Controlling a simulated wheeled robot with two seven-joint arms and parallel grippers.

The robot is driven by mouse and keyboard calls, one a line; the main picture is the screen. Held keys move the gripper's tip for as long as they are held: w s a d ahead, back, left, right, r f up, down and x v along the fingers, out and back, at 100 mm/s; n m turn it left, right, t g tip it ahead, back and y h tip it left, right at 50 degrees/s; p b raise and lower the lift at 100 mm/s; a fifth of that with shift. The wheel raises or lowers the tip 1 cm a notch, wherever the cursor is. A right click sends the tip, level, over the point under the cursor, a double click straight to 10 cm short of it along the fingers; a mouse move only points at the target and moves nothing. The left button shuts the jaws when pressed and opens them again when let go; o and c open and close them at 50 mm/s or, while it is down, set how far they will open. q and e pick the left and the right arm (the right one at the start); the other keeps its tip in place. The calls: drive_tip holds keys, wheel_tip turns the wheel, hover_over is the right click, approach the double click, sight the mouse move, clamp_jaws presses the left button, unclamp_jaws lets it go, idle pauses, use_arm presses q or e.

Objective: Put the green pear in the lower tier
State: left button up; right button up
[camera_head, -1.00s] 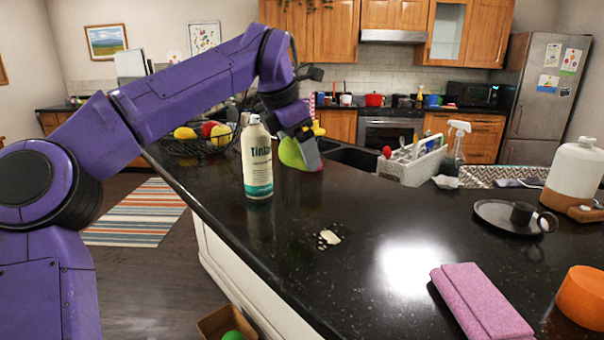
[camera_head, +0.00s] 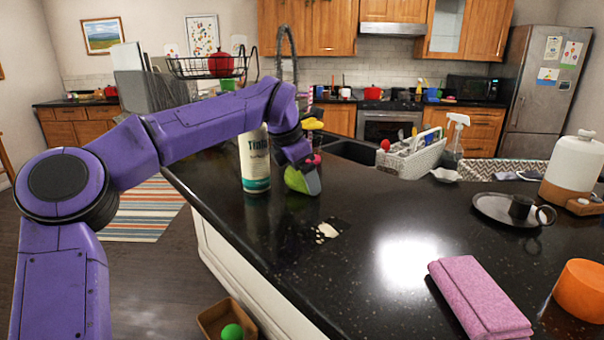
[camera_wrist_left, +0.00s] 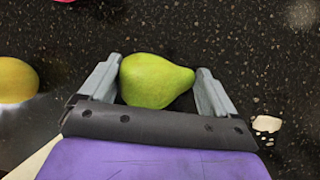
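The green pear (camera_head: 296,181) is between the fingers of my left gripper (camera_head: 303,178), over the counter right of the spray can. In the left wrist view the pear (camera_wrist_left: 155,82) lies lengthwise across the gap, and both fingers meet its ends. I cannot tell whether it touches the counter. The upper tier (camera_head: 190,74) of a black wire basket shows behind my left arm, with a red fruit (camera_head: 221,63) in it. The lower tier is hidden behind my arm. My right gripper is out of view.
A spray can (camera_head: 255,165) stands close left of the gripper. Behind are a sink (camera_head: 355,150) and a white dish rack (camera_head: 415,160). A yellow fruit (camera_wrist_left: 15,80) lies left in the wrist view.

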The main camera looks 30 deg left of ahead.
use_arm(q)
drive_tip(key=shift+o, duration=0.7)
drive_tip(key=shift+r, duration=0.4)
drive_tip(key=p+v, duration=0.1)
drive_tip(key=v, duration=1)
drive_tip(key=shift+s+r, duration=0.2)
drive_tip(key=shift+r, duration=0.05)
